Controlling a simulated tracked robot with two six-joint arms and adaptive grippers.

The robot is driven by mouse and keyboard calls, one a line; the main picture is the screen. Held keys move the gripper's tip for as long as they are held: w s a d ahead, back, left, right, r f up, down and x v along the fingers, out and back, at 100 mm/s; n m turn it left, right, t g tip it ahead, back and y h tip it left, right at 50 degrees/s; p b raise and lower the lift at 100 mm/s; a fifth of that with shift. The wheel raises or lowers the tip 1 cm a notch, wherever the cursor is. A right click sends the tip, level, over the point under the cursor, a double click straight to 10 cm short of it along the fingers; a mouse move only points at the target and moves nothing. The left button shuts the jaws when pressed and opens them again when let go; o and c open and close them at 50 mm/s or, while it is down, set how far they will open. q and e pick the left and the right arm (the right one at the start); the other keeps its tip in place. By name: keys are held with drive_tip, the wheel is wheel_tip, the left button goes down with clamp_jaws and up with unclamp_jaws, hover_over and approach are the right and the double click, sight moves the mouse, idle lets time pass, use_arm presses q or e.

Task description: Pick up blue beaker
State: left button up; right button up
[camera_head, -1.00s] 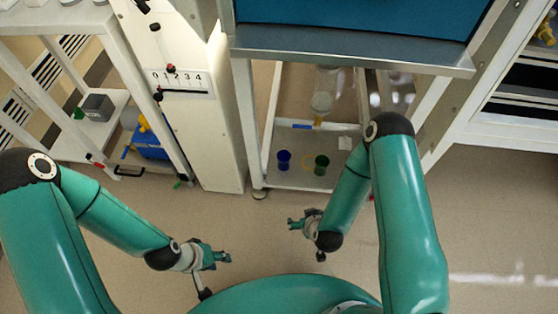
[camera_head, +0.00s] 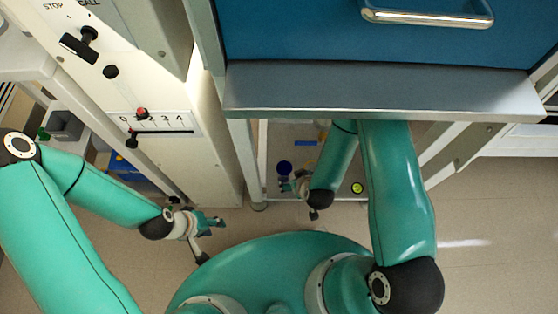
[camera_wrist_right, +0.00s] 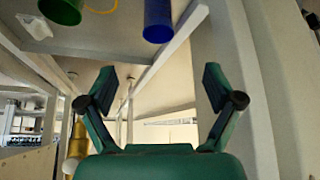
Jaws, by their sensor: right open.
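The blue beaker (camera_head: 284,167) stands on the low shelf under the blue cabinet. It also shows at the top edge of the right wrist view (camera_wrist_right: 157,22), where its far part is cut off. My right gripper (camera_head: 290,186) is just on the near side of the beaker in the head view. My left gripper (camera_head: 217,222) is off to the left over the floor, appears open, and holds nothing.
A green beaker (camera_wrist_right: 62,10) and a yellow ring-like thing (camera_wrist_right: 100,9) lie beside the blue beaker. The steel ledge (camera_head: 380,90) overhangs the shelf. A white control panel (camera_head: 165,125) stands left of the opening. Floor before it is clear.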

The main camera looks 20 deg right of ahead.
drive_tip(key=b, duration=0.8)
approach(281, 167)
drive_tip(key=shift+a+f, duration=0.1)
drive_tip(key=shift+f, duration=0.25)
drive_tip(key=b+x, duration=0.3)
drive_tip(key=x, duration=0.2)
drive_tip(key=shift+w+d+f, duration=0.1)
drive_tip(key=shift+d, duration=0.15)
drive_tip(key=c, duration=1)
drive_tip(key=shift+r, duration=0.2)
